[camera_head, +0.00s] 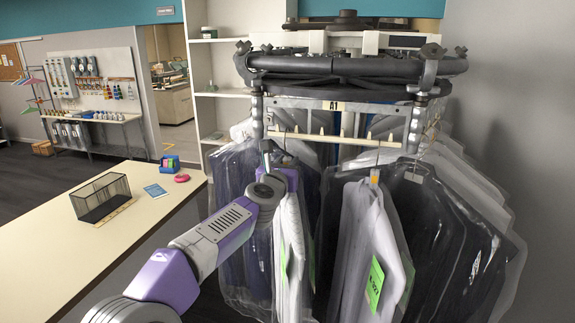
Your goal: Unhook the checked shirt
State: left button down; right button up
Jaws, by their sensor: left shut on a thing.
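Garments in clear plastic covers hang from the rail (330,138). No checked pattern can be made out, so I cannot tell which one is the checked shirt. My left arm reaches up from the lower left, and my left gripper (267,152) is at the rail's left end. It is shut on what looks like a hanger, near the hook, though the grip is small and partly hidden. A dark garment (236,190) and a white garment (291,240) hang just below it, partly behind my arm. My right gripper is not in view.
A pale counter (60,262) runs along the left with a black mesh tray (101,197), a blue booklet (155,191) and a red item (182,178). More covered garments, with green tags (375,283), hang close together at the right. White shelves (222,95) stand behind.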

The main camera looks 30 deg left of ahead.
pick_arm(q)
jog(key=shift+r+p, duration=1.1)
jog(key=shift+r, duration=0.3)
jog(key=shift+s, duration=0.15)
jog(key=shift+s+d+b, duration=0.1)
jog(key=shift+s+b, duration=0.2)
jog(key=shift+s, duration=0.1)
jog(key=shift+b+v, duration=0.55)
jog(key=shift+v, duration=2.5)
jog(key=shift+s, duration=0.1)
